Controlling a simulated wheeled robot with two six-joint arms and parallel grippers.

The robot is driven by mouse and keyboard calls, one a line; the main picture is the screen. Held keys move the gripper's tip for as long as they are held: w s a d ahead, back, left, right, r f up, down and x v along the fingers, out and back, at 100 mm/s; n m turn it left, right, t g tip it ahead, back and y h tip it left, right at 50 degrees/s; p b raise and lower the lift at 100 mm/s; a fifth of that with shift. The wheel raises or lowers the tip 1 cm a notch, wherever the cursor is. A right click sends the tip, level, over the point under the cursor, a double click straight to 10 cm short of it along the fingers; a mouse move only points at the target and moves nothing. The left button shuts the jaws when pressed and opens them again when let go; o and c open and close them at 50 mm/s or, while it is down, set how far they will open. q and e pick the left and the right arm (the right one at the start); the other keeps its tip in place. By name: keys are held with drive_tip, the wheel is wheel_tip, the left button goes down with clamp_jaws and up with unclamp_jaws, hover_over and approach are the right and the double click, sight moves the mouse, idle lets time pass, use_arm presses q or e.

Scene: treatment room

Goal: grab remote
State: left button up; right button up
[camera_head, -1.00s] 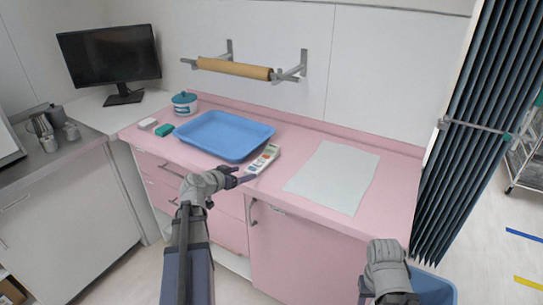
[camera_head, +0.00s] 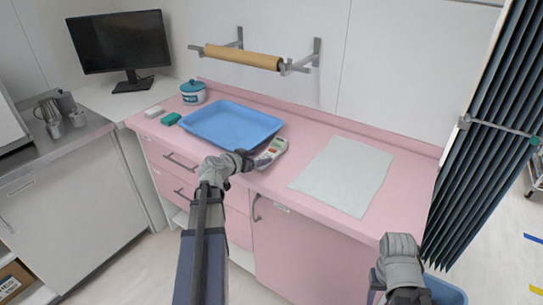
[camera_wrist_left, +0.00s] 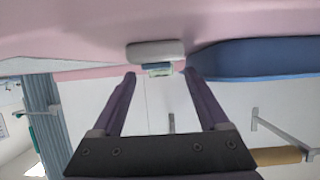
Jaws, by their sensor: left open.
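The remote (camera_head: 276,150) is a white handset with coloured buttons, lying on the pink counter (camera_head: 300,212) just right of the blue tray. My left gripper (camera_head: 259,159) is at its near end, with the fingers over or beside it. In the left wrist view the remote (camera_wrist_left: 156,52) is seen end-on, just beyond and between the two spread fingertips (camera_wrist_left: 158,76). The left gripper is open, with nothing held between its fingers. My right gripper (camera_head: 378,290) is low at the front right, away from the counter top; its fingers are mostly hidden.
The blue tray (camera_head: 202,132) stands left of the remote and also shows close by in the left wrist view (camera_wrist_left: 250,60). A white sheet (camera_head: 343,175) lies to the right. A teal-lidded jar (camera_head: 193,93), a green item (camera_head: 171,119) and a white block (camera_head: 154,112) sit left.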

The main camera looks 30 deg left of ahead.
sight(266, 155)
use_arm(q)
drive_tip(key=shift+b+x, duration=0.95)
drive_tip(key=shift+x, duration=1.4)
drive_tip(key=shift+w+d+f, duration=0.1)
drive_tip(key=shift+w+f, duration=0.2)
drive_tip(key=shift+w, duration=0.1)
drive_tip(key=shift+r, duration=0.1)
drive_tip(key=c, duration=1.2)
drive_tip(key=shift+o, duration=0.2)
